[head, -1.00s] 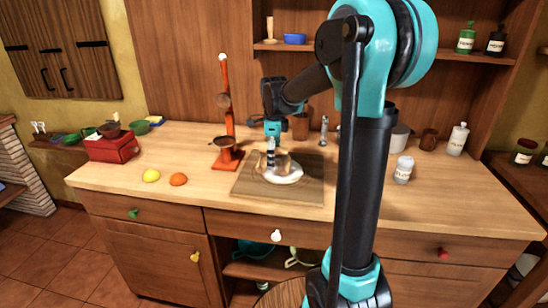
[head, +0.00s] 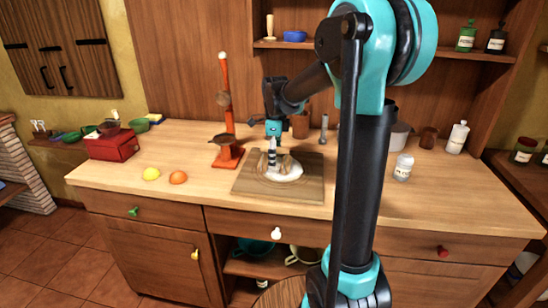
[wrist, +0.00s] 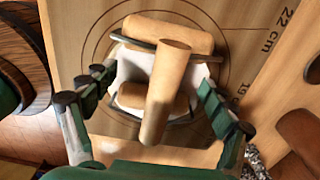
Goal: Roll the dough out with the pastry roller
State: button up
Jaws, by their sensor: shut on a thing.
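The pastry roller (wrist: 165,90) is wooden, with a long handle, a large roller at the top and a shorter one below, joined by metal wire. My gripper (wrist: 160,95) is shut on it, one finger at each side; the exact contact is hard to see. The white dough (wrist: 132,68) lies directly under the roller and is partly hidden by it. In the head view the dough (head: 293,171) sits on the wooden board (head: 308,188), with my gripper (head: 272,163) right above. Whether the roller presses the dough cannot be told.
An orange stand (head: 229,150) with a bowl is just left of the board. A lemon (head: 151,174), an orange (head: 178,177) and a red box (head: 110,148) lie farther left. A white jar (head: 403,167) stands to the right. The front counter strip is clear.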

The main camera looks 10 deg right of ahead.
aim_at(291, 159)
jog(key=shift+s+d+r, duration=0.1)
jog(key=shift+s+d, duration=0.15)
jog(key=shift+d, duration=0.4)
jog(key=shift+s+d, duration=0.2)
jog(key=shift+d, duration=0.45)
jog(key=shift+s+d+f, duration=0.1)
jog(key=shift+s+d, duration=0.15)
jog(key=shift+d, duration=0.45)
jog(key=shift+s+d+f, duration=0.1)
jog(key=shift+s+d, duration=0.1)
jog(key=shift+d, duration=0.5)
jog(key=shift+w+a+r, duration=0.1)
jog(key=shift+w+a, duration=0.2)
jog(key=shift+a, duration=0.65)
jog(key=shift+w+a+r, duration=0.1)
jog(key=shift+w+a, duration=0.25)
jog(key=shift+a, duration=0.65)
jog(key=shift+w+a, duration=0.3)
jog(key=shift+a, duration=0.65)
jog(key=shift+r, duration=3.5)
jog(key=shift+f, duration=0.1)
jog(key=shift+f, duration=3.2)
jog(key=shift+f, duration=0.35)
